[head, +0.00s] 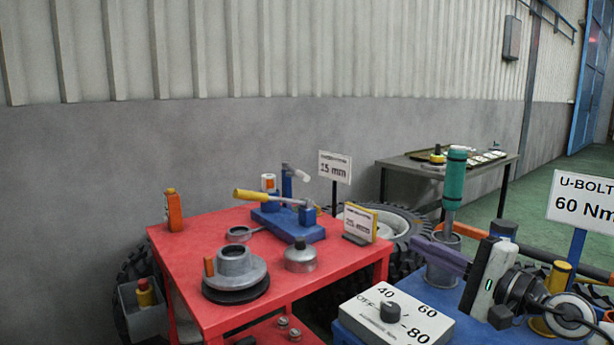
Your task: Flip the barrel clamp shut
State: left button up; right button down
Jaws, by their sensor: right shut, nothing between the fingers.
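A blue fixture (290,222) stands on the red table and looks like the barrel clamp, though I cannot be sure. Its metal lever has a yellow grip (250,195) pointing left, and the lever lies nearly level above the base. Whether the clamp is latched cannot be told from here. My right gripper (416,243) comes in from the right, with dark purplish fingers pointing left. It is shut and empty, right of the red table and apart from the fixture. My left gripper is not in view.
The red table (180,250) also holds a grey flanged hub (235,265), a metal cap (300,257), a ring (240,233) and an orange bottle (173,210). A dial box (395,318) and a green-handled tool (454,180) stand near my right gripper. Tyres sit behind.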

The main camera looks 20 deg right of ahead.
aim_at(286, 165)
jog(key=z, duration=0.1)
jog(key=i, duration=1.3)
jog(key=u, duration=0.1)
